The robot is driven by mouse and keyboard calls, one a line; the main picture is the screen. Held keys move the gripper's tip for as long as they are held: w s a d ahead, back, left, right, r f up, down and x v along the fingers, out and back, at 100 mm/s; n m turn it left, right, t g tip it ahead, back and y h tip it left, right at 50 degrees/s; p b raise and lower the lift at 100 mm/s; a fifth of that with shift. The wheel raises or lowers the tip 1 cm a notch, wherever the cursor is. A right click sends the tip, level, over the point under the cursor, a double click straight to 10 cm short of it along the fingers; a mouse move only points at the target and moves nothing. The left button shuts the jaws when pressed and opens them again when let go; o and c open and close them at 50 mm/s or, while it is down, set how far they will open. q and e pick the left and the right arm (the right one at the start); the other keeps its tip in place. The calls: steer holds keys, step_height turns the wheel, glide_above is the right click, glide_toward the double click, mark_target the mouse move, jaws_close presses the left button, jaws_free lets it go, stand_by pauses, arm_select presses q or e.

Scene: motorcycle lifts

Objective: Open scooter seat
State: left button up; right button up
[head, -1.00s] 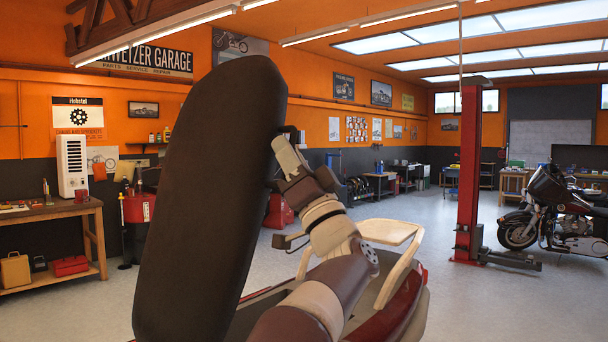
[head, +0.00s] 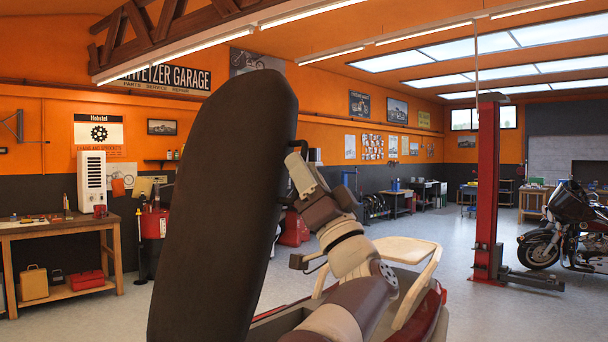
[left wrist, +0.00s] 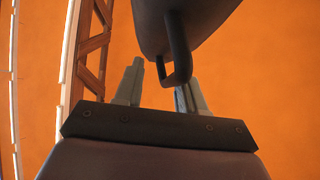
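The scooter's dark seat (head: 225,210) stands raised, nearly upright and slightly tilted, above the red scooter body (head: 432,310) with its cream rear rack (head: 400,255). My left gripper (head: 297,165) is at the seat's right edge, near its top. In the left wrist view, a dark loop handle (left wrist: 179,50) hangs from the seat's edge (left wrist: 165,22). The two grey fingers of my left gripper (left wrist: 162,92) stand apart with the loop between them. A gap shows at the left finger; contact at the right finger cannot be told. My right gripper is not in view.
A red lift post (head: 487,190) and a motorcycle (head: 565,230) stand at the right. A wooden workbench (head: 60,228) is at the left. Open floor (head: 440,240) lies between the scooter and the post. The raised seat blocks part of the head view.

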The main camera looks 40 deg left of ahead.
arm_select(q)
steer(key=b+v, duration=0.4)
steer(key=v, duration=0.8)
steer(key=shift+f+b, duration=0.25)
steer(key=shift+b, duration=0.1)
